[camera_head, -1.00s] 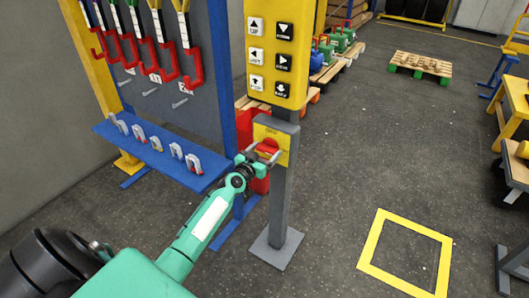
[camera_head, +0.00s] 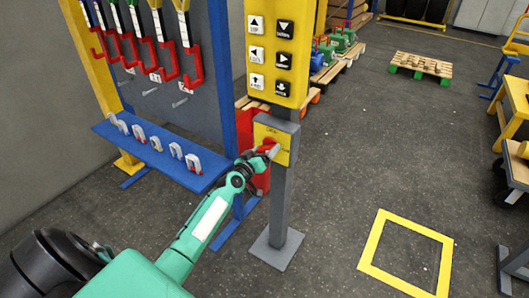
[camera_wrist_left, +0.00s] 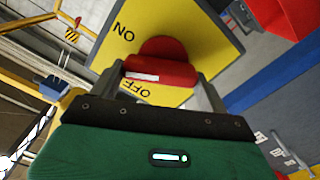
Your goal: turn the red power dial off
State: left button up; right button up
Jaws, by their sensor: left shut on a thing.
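The red power dial (camera_wrist_left: 160,66) sits on a yellow plate (camera_wrist_left: 215,45) with "ON" and "OFF" lettering. In the head view, the dial (camera_head: 268,142) is partly hidden by my left gripper (camera_head: 271,153), and the plate (camera_head: 284,136) is on a grey post. In the left wrist view, my left gripper (camera_wrist_left: 160,92) has one finger at each end of the dial's raised grip and is shut on it. The white mark on the grip lies toward its left end, near the "OFF" lettering. My right gripper is not in view.
A yellow button panel (camera_head: 275,50) with arrow keys stands above the dial on the post (camera_head: 282,205). A blue shelf (camera_head: 160,155) with several shackles is close on the left. Open floor with a yellow square outline (camera_head: 375,272) lies right.

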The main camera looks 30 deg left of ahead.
pick_arm(q)
jog(key=n, duration=0.2)
jog(key=shift+a+n, duration=0.1)
jog(key=shift+n, duration=0.3)
jog(key=n, duration=0.4)
jog(key=shift+a+f, duration=0.1)
jog(key=shift+f, duration=0.05)
jog(key=n, duration=0.4)
jog(key=shift+n, duration=0.3)
jog(key=shift+a+f+n, duration=0.1)
jog(key=shift+n, duration=0.2)
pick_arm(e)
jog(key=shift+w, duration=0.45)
pick_arm(q)
jog(key=o, duration=0.9)
jog(key=shift+c, duration=0.2)
jog(key=shift+o, duration=0.7)
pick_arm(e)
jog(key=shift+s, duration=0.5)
